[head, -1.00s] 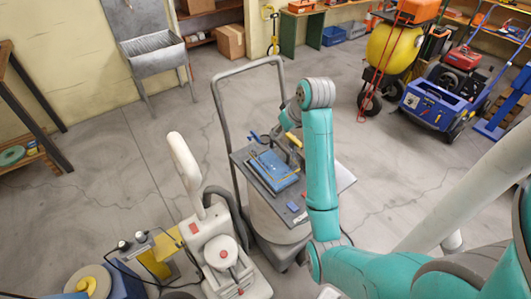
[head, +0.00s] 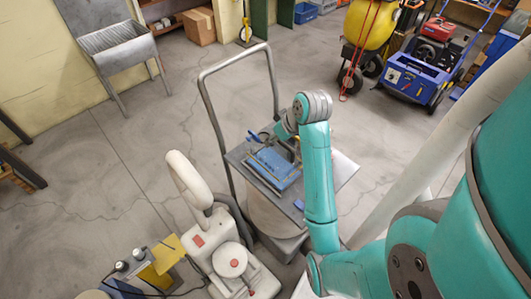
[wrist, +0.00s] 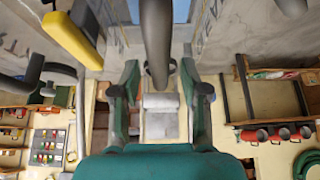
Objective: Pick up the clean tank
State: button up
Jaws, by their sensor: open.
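A blue box-like tank (head: 275,165) lies on the grey top of a wheeled cart (head: 318,178) in the head view; it is the likely clean tank, though no label is readable. My gripper (wrist: 160,92) is open in the wrist view, with a dark rounded bar (wrist: 157,35) between and beyond its fingers. I cannot tell whether they touch it. A strip of blue (wrist: 181,10) shows behind the bar. In the head view my wrist is at the far side of the tank, and the fingertips are hidden.
The cart's tall grey push handle (head: 204,95) rises on the left. A white machine with a looped handle (head: 190,180) stands close at front left. A yellow bar (wrist: 72,40) is near my gripper. Blue machine (head: 420,80) is back right. Open floor lies behind the cart.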

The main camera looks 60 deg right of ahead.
jog(key=shift+f, duration=0.15)
grip_shut()
jog(key=shift+w, duration=0.15)
